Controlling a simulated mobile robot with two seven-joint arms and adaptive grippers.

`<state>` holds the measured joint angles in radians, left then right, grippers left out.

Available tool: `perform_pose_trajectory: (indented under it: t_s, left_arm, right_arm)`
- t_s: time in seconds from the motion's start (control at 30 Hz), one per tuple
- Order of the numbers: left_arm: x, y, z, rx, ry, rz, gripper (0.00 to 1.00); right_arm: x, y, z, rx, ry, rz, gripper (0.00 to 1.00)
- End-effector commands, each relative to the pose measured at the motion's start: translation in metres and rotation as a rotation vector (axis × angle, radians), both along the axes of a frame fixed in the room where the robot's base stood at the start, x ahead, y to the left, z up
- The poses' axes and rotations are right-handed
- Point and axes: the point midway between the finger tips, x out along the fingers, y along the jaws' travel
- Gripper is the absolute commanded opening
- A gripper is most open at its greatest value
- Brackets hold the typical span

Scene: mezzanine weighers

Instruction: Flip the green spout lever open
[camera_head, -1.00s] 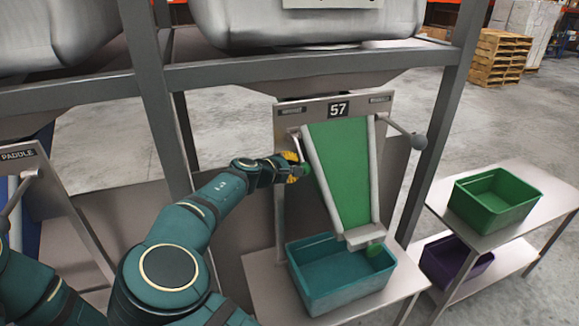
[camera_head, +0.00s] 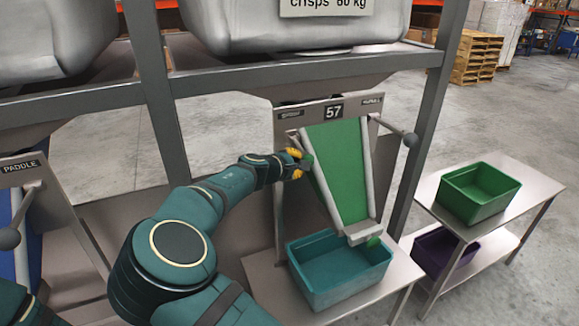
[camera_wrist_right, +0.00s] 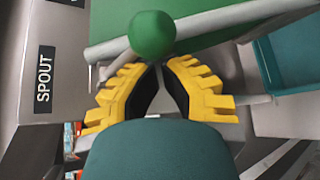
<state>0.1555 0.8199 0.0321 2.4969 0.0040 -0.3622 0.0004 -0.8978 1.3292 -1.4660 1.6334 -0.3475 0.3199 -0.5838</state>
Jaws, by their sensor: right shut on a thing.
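The weigher panel marked 57 (camera_head: 333,112) holds a sloping green chute (camera_head: 340,170). The spout lever's green ball knob (camera_head: 307,161) is at the chute's upper left side; the knob looks large in the wrist view (camera_wrist_right: 152,33). My right gripper (camera_head: 299,163) is at this knob. In the wrist view its yellow fingers (camera_wrist_right: 154,68) close together just below the ball, shut on the lever; the exact contact is partly hidden. The SPOUT label (camera_wrist_right: 44,80) is left of the fingers. My left gripper is not in view.
A teal bin (camera_head: 310,288) stands under the chute's end. A grey-balled lever (camera_head: 410,139) sticks out at the panel's right. A green bin (camera_head: 460,205) and a purple bin (camera_head: 427,258) are on the right table.

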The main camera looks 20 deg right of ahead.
Motion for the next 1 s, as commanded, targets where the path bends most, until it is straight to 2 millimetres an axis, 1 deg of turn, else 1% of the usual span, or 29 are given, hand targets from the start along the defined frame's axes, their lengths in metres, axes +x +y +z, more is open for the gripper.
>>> perform_pose_trajectory:
  t_s: [0.03, 0.2, 0.6, 0.8, 1.0]
  left_arm:
    - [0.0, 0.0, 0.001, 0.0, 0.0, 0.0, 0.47]
    - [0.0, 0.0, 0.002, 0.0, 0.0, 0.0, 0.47]
    - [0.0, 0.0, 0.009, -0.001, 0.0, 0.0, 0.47]
    - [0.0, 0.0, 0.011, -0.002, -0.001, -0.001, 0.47]
    - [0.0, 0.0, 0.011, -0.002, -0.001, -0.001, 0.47]
  right_arm:
    - [-0.002, -0.003, 0.005, 0.002, -0.001, -0.004, 0.0]
    - [-0.006, -0.003, 0.018, 0.002, -0.001, -0.004, 0.0]
    - [-0.007, -0.003, 0.047, 0.0, -0.002, -0.002, 0.0]
    - [-0.008, -0.003, 0.055, 0.0, -0.001, -0.003, 0.0]
    - [-0.007, -0.003, 0.059, 0.001, 0.0, -0.002, 0.0]
